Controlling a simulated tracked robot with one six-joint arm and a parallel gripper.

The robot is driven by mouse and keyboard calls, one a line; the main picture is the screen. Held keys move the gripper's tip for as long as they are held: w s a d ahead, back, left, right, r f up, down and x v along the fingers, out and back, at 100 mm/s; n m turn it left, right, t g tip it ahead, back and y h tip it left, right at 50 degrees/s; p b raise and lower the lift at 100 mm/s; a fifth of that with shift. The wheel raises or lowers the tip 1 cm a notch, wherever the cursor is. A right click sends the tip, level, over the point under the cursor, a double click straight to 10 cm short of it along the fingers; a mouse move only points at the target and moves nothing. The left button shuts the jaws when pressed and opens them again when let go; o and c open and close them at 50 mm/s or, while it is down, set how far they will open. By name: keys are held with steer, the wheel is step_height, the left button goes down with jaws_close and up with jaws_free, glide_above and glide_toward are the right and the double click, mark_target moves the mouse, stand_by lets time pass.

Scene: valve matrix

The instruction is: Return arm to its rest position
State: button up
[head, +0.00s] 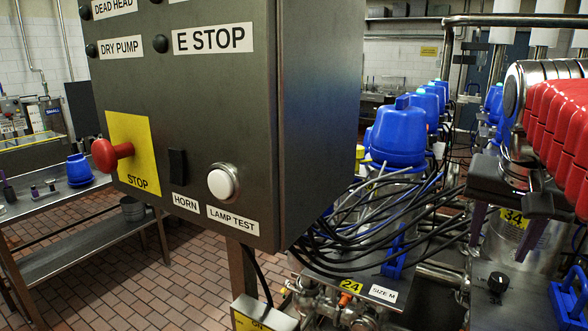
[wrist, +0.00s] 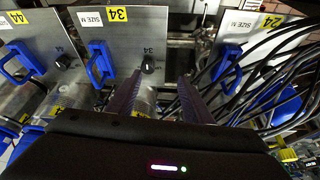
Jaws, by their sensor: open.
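My gripper (head: 506,236) is at the right of the head view, at the end of my red-covered arm, in front of the plate marked 34. In the wrist view my gripper (wrist: 160,88) shows two purple-grey fingers spread apart with nothing held between them. Beyond them is the plate marked 34 (wrist: 123,30), with a blue handle (wrist: 101,64) and a black knob (wrist: 148,64). The knob appears between the fingers in the picture; I cannot tell how far off it is. The fingers do not visibly grip anything.
A grey control box (head: 190,100) with a red stop button (head: 112,152) fills the left centre of the head view. Black cables (head: 375,225) hang around the plate marked 24 (wrist: 238,35). Blue valve heads (head: 399,133) stand behind. A steel bench (head: 70,205) is at left.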

steer(key=s+a+f+n+t+y, duration=0.1)
steer(key=s+a+f+n, duration=0.2)
steer(key=a+f, duration=0.7)
steer(key=s+a+f+n+t+y, duration=0.1)
steer(key=s+a+f+n, duration=0.3)
steer(key=a+f, duration=0.5)
steer(key=shift+a+f+n+y, duration=0.4)
steer(key=shift+f+n+y, duration=0.15)
steer(key=shift+n, duration=0.15)
stand_by(1.9)
